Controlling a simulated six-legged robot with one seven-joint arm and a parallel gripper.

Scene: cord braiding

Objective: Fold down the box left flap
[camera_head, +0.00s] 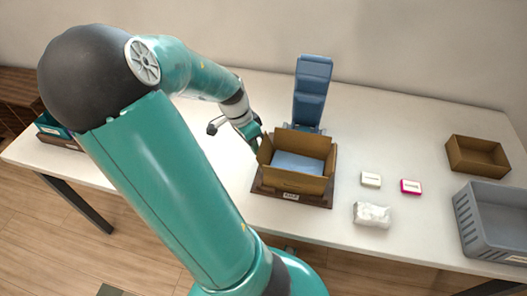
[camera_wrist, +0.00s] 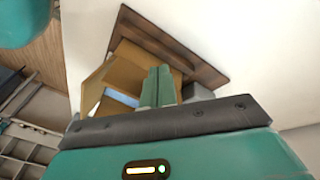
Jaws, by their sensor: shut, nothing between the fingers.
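The brown cardboard box (camera_head: 298,183) sits at the middle of the table with its top open and a flat blue item (camera_head: 297,163) inside. Its left flap (camera_head: 265,151) stands up at the left side, leaning slightly outward. My gripper (camera_head: 257,139) is at the back left corner of the box, close to the left flap; I cannot tell whether they touch. In the wrist view my teal fingers (camera_wrist: 157,86) are shut together with nothing between them, in front of the box (camera_wrist: 128,72). They hide part of the box.
The box rests on a dark brown base board (camera_head: 265,189). A blue stand (camera_head: 312,90) rises behind it. Right of it lie a pale small box (camera_head: 371,179), a pink small box (camera_head: 411,186) and a white packet (camera_head: 372,214). A brown tray (camera_head: 478,168) and grey crate (camera_head: 467,231) stand far right.

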